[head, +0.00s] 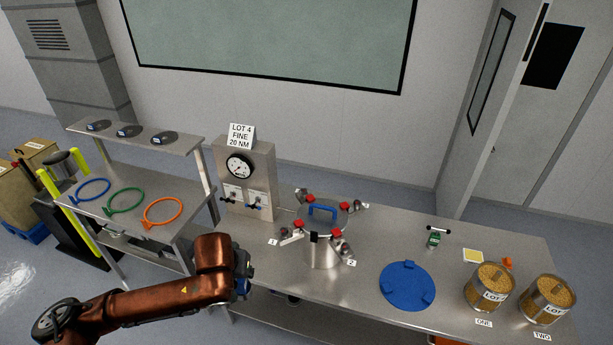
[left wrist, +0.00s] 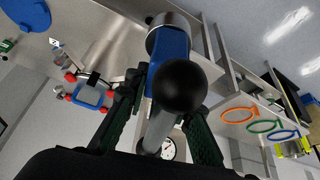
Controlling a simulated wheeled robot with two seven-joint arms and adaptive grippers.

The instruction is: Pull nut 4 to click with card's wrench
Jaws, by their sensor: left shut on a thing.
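The steel pressure vessel (head: 322,250) stands on the bench with a blue lid handle (head: 322,212) and red-topped clamps (head: 337,233) around its rim. Number tags 1 (head: 273,242) and 2 (head: 351,263) are readable; I cannot read a tag 4. The card (head: 240,134) reads "LOT 4 FINE 20 NM". My left gripper (head: 242,277) is left of the vessel, apart from it. In the left wrist view its dark fingers are shut on a wrench (left wrist: 168,52) with a blue section, black ball end and grey shaft. The vessel's blue handle (left wrist: 90,96) shows left there. My right gripper is out of view.
A rack (head: 130,225) with blue, green and orange rings is at left. A blue disc (head: 407,285) and two filled canisters (head: 489,288) are at right.

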